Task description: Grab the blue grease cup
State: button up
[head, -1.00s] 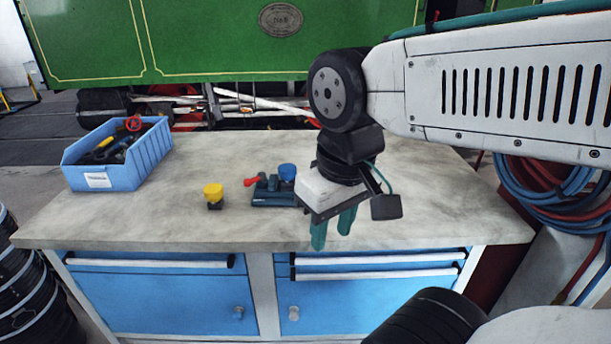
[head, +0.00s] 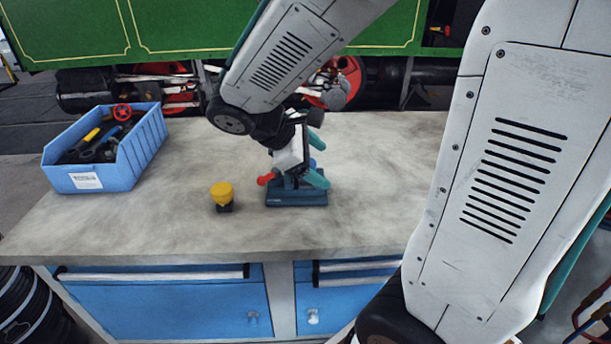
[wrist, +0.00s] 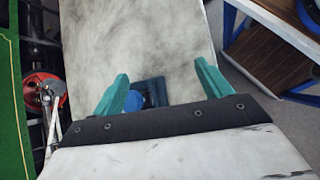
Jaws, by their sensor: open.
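The blue grease cup (head: 313,163) is mostly hidden behind my gripper in the head view. It stands at a dark teal fixture (head: 296,198) with a red handle (head: 266,178). In the wrist view the blue cup (wrist: 134,100) shows low between the fingers, closer to the left finger and partly covered by it and the gripper body. My gripper (head: 318,149) is open and tilted at the fixture, with its fingers on either side of the cup. In the wrist view my gripper (wrist: 162,74) holds nothing. Whether a finger touches the cup cannot be told.
A yellow-topped cup (head: 222,195) stands on the worktop (head: 130,220) left of the fixture. A blue bin (head: 108,170) of tools sits at the far left. The worktop right of the fixture is clear.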

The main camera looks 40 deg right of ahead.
jog(key=w+f+n+t+h, duration=0.2)
jog(key=w+f+n, duration=0.2)
jog(key=w+n, duration=0.15)
jog(key=w+f+n+t+h, duration=0.1)
jog(key=w+f+n+h, duration=0.25)
jog(key=w, duration=0.35)
jog(key=shift+y, duration=0.25)
jog(key=x, duration=0.8)
jog(key=shift+w+a+f, duration=0.1)
jog(key=shift+w+f, duration=0.05)
jog(key=c, duration=1.3)
